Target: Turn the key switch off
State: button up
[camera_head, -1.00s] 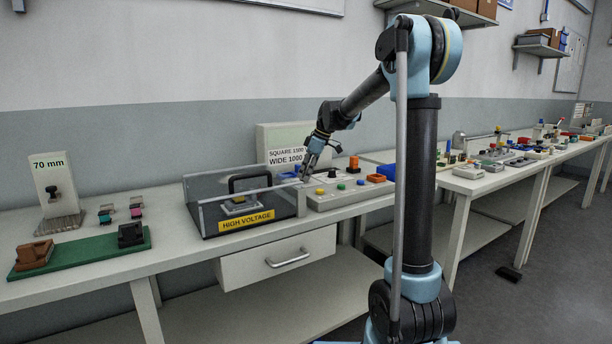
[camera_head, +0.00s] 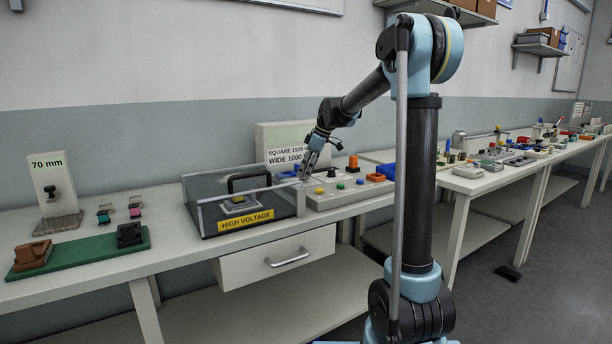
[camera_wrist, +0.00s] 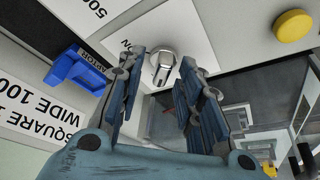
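The key switch (camera_wrist: 164,60) shows in the wrist view as a round silver collar with a silver key, on a pale panel beside a partly hidden white label. My gripper (camera_wrist: 163,68) is open, with one finger on each side of the key. Gaps show between the key and both fingers, and the key's lower end reaches between them. In the head view my gripper (camera_head: 304,175) points down at the left end of the grey control panel (camera_head: 350,195). I cannot make out the key switch in that view.
Right beside my gripper stands the clear-walled HIGH VOLTAGE box (camera_head: 245,218). A lettered sign (camera_head: 287,156) stands behind.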

jog(key=v, duration=1.1)
jog(key=s+d+f+m+h, duration=0.1)
jog(key=s+d+f+m, duration=0.4)
jog(key=s+f, duration=0.4)
jog(key=s+d+f+m+t+h, duration=0.1)
jog(key=s+d+f+m, duration=0.4)
jog(key=s, duration=1.2)
jog(key=s+d+f+m+h, duration=0.2)
jog(key=s+d+f+m, duration=0.3)
jog(key=s+d+f, duration=0.4)
jog(key=s+f, duration=0.5)
jog(key=shift+m, duration=0.4)
jog(key=shift+d, duration=0.1)
